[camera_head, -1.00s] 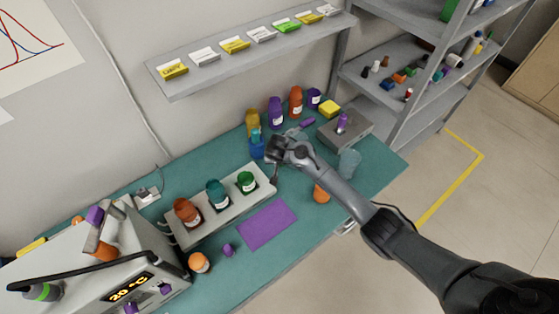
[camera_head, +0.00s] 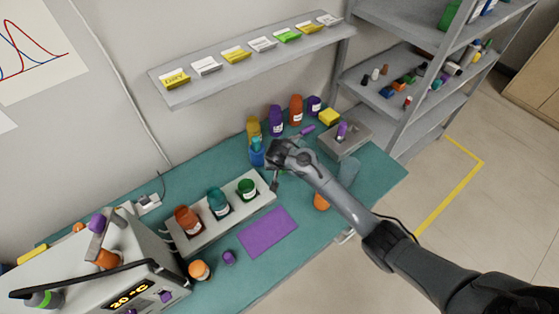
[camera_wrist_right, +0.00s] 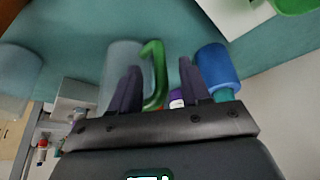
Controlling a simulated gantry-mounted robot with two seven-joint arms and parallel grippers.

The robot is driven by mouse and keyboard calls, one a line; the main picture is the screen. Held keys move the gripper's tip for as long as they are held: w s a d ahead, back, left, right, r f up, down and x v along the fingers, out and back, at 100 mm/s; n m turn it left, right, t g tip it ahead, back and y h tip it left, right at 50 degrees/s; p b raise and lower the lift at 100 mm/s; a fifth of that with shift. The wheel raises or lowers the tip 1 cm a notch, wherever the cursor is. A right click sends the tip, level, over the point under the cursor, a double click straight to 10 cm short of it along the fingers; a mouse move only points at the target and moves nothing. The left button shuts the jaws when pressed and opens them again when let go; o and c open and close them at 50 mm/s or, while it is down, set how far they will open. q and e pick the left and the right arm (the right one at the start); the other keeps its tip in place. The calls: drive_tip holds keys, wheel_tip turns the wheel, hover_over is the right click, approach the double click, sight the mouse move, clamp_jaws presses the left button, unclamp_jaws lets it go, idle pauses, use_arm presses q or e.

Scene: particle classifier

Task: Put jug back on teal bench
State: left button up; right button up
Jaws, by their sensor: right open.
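The jug (camera_wrist_right: 122,62) shows in the right wrist view as a clear, pale body with a green handle (camera_wrist_right: 155,76). It appears to stand on the teal bench (camera_head: 215,265), partly covered by a finger. In the head view my right arm hides it. My right gripper (camera_wrist_right: 160,82) is open, with the green handle between its two dark fingers in that view. I cannot tell whether the fingers touch it. In the head view the right gripper (camera_head: 274,178) is low over the bench, just beyond the rack's right end. My left gripper is not in view.
A blue bottle (camera_wrist_right: 217,68) stands close beside the right finger. A grey device (camera_head: 345,140) stands behind.

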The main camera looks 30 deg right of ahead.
drive_tip(key=p+v, duration=0.1)
drive_tip(key=v, duration=0.7)
drive_tip(key=s+a+f+n+y, duration=0.1)
drive_tip(key=s+a+f+n, duration=0.1)
drive_tip(key=s, duration=0.5)
drive_tip(key=s+a+f+n, duration=0.2)
drive_tip(key=s+a, duration=0.1)
drive_tip(key=s, duration=0.4)
drive_tip(key=s+a+r+n+y, duration=0.1)
drive_tip(key=s+a+r+n, duration=0.1)
drive_tip(key=s, duration=1.5)
drive_tip(key=r+n, duration=0.1)
drive_tip(key=n, duration=0.1)
drive_tip(key=shift+s+a+n+y, duration=0.3)
drive_tip(key=shift+s+n+y, duration=0.1)
